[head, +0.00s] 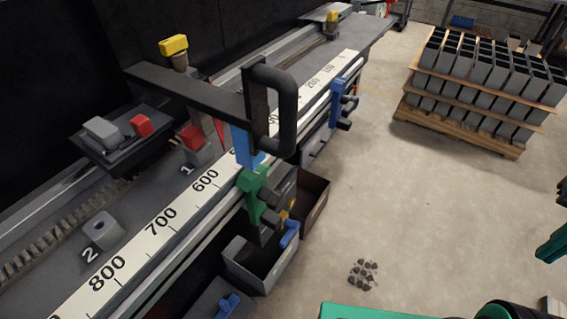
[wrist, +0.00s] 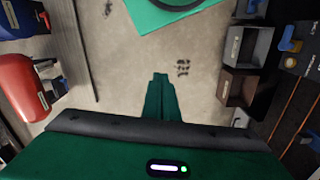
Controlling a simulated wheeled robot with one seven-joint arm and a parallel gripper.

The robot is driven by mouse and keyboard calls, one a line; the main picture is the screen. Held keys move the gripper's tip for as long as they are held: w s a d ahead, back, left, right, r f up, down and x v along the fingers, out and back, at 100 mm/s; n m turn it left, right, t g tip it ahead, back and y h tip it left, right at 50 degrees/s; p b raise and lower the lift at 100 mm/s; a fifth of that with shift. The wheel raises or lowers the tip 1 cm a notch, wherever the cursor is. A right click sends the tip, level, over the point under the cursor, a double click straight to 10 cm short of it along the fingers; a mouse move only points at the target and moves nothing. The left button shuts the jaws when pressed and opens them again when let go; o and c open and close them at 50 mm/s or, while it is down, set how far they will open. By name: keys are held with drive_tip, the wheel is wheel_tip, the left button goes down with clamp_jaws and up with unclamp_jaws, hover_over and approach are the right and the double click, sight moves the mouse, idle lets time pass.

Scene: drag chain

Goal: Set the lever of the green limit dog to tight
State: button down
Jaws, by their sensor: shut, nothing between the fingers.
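The green limit dog (head: 254,187) sits on the front rail of the long machine bed, below the white scale near the 600 mark, in the head view. A dark part sticks out from its lower front. The lever's setting is too small to tell. In the wrist view my gripper (wrist: 159,77) points over bare concrete floor, its green fingers together with nothing between them. Green parts at the right edge of the head view look like mine. My gripper is well apart from the dog, which I cannot make out in the wrist view.
A black handle (head: 287,110) on a dark arm stands over the rail. A blue dog (head: 340,98) sits farther along. A grey bin (head: 240,270) is below the green dog. A pallet of grey parts (head: 470,125) stands behind. The floor (head: 410,210) between is mostly clear.

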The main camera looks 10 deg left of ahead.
sight(267, 195)
drive_tip(key=w+a+r+n+g+y, duration=0.1)
drive_tip(key=w+a+n, duration=0.4)
drive_tip(key=a, duration=0.3)
drive_tip(key=w+a+r+n+g, duration=0.1)
drive_tip(key=w+a+r+n, duration=0.1)
drive_tip(key=w+a+n, duration=0.55)
drive_tip(key=w+a+r+n+g+y, duration=0.1)
drive_tip(key=w+a+n, duration=0.25)
drive_tip(key=a, duration=0.65)
drive_tip(key=a+r+n+g, duration=0.1)
drive_tip(key=a+r+n, duration=0.2)
drive_tip(key=a+n, duration=0.3)
drive_tip(key=a+r+n+g, duration=0.1)
drive_tip(key=a+r+n, duration=0.3)
drive_tip(key=a+n, duration=0.2)
drive_tip(key=s+a+r+n+g+y, duration=0.1)
drive_tip(key=a+r+n+g, duration=0.1)
drive_tip(key=a+n, duration=0.4)
drive_tip(key=shift+a+r+n, duration=0.25)
drive_tip(key=shift+r+n, duration=0.5)
drive_tip(key=shift+n, duration=1.15)
drive_tip(key=shift+s+f, duration=0.1)
drive_tip(key=shift+s, duration=0.1)
drive_tip(key=x, duration=0.9)
drive_tip(key=s+r+x, duration=0.1)
drive_tip(key=x, duration=0.3)
drive_tip(key=shift+s+a+f, duration=0.25)
drive_tip(key=shift+a, duration=0.1)
